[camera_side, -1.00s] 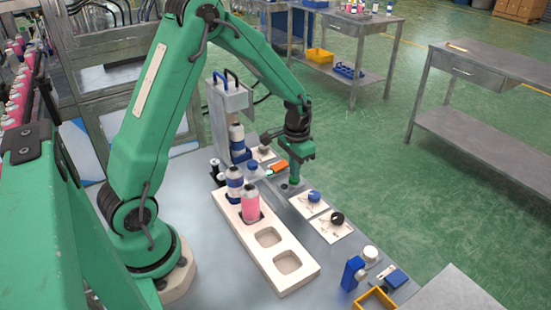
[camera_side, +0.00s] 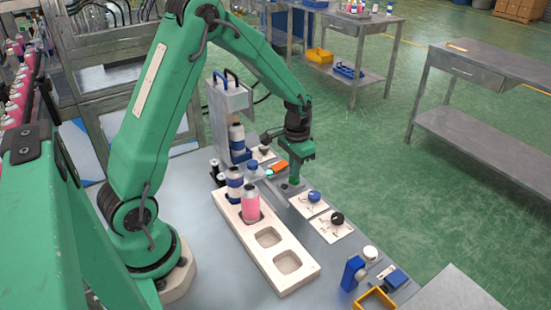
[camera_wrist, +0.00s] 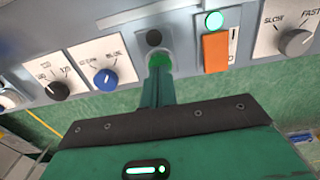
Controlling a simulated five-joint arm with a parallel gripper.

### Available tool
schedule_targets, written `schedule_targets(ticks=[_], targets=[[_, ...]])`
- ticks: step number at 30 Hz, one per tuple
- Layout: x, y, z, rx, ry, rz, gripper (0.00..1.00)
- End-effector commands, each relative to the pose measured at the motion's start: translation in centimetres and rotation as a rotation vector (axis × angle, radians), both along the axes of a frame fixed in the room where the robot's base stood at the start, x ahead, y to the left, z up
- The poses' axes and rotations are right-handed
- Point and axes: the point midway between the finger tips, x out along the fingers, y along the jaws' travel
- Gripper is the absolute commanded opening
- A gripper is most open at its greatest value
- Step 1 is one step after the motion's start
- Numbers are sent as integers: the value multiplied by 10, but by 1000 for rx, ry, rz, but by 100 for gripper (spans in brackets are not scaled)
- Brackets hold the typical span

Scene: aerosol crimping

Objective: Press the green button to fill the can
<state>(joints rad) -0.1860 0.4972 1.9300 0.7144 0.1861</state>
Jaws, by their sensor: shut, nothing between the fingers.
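My gripper (camera_side: 294,182) is shut and empty, pointing down at the control panel. In the wrist view its fingertips (camera_wrist: 158,68) overlap the green button (camera_wrist: 159,58), partly hiding it. They look at or just above the button; I cannot tell whether it is pressed in. A can (camera_side: 237,140) with a blue-and-white label stands upright under the filling machine (camera_side: 229,97). A blue-and-white can (camera_side: 234,183) and a pink can (camera_side: 251,206) stand in the pale tray (camera_side: 283,275).
An orange switch (camera_wrist: 215,52) and a lit green lamp (camera_wrist: 214,21) lie right of the button in the wrist view. A blue knob (camera_wrist: 106,77), a black knob (camera_wrist: 60,90) and a grey speed knob (camera_wrist: 296,42) flank them. Two tray slots are empty.

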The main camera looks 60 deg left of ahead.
Motion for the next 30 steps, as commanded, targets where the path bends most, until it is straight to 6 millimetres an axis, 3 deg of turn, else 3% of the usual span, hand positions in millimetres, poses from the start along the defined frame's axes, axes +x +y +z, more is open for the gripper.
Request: schedule_targets(ticks=[30], targets=[[0,0,-8,0,0,0,0]])
